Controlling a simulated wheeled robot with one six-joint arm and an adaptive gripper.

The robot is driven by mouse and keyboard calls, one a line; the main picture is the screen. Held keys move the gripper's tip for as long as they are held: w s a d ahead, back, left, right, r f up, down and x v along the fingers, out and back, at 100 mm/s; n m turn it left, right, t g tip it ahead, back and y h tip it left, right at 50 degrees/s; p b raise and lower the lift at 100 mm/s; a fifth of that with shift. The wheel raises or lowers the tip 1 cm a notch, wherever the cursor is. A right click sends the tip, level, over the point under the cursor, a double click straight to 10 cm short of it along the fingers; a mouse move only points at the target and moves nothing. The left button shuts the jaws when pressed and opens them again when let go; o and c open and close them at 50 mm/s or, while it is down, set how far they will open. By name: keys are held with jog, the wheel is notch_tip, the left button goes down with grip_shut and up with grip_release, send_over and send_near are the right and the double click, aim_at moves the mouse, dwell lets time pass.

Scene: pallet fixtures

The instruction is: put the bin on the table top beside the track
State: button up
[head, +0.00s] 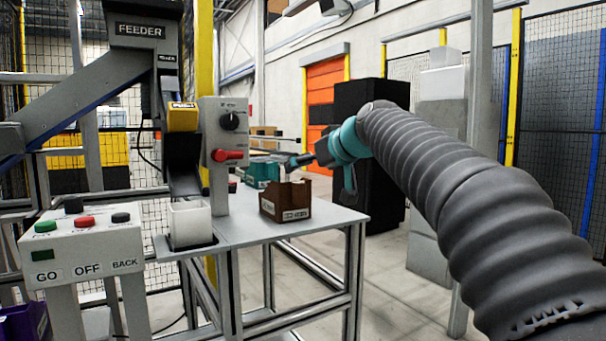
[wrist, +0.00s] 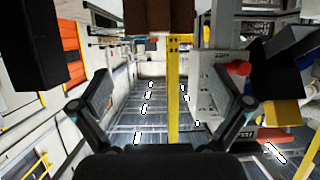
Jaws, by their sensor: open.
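A brown bin (head: 285,201) with a pale label stands upright on the grey table top (head: 240,226), near its right part. Its dark brown side (wrist: 148,17) shows at the top edge of the wrist view, partly cut off. My gripper (head: 300,160) is above and just behind the brown bin in the head view. In the wrist view my gripper (wrist: 165,108) has its two fingers wide apart with nothing between them. A teal bin (head: 262,172) stands farther back, partly hidden. I cannot tell which strip is the track.
A white container (head: 190,224) sits on a small shelf at the table's left, under the feeder (head: 140,50). A post with a red switch (head: 228,155) rises beside it. A button panel (head: 82,240) and a purple bin (head: 25,322) are at lower left. Black cabinets (head: 368,125) stand behind.

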jog(key=shift+s+d+r, duration=0.1)
jog(key=shift+s+d, duration=0.05)
jog(key=shift+s, duration=0.05)
jog(key=s+d+f+m+g+h, duration=0.2)
jog(key=s+d+f, duration=0.4)
jog(key=s+f, duration=0.6)
jog(key=s+d+f+m+g+h, duration=0.1)
jog(key=s+d+f, duration=0.4)
jog(key=s+f, duration=0.7)
jog(key=s+d+f+m+g+h, duration=0.2)
jog(key=s+d+f, duration=0.4)
jog(key=s+f, duration=0.6)
jog(key=s+m+h, duration=0.1)
jog(key=h, duration=0.1)
jog(key=shift+s+d+m+g+h, duration=0.3)
jog(key=shift+s+m, duration=0.05)
jog(key=shift+m, duration=0.05)
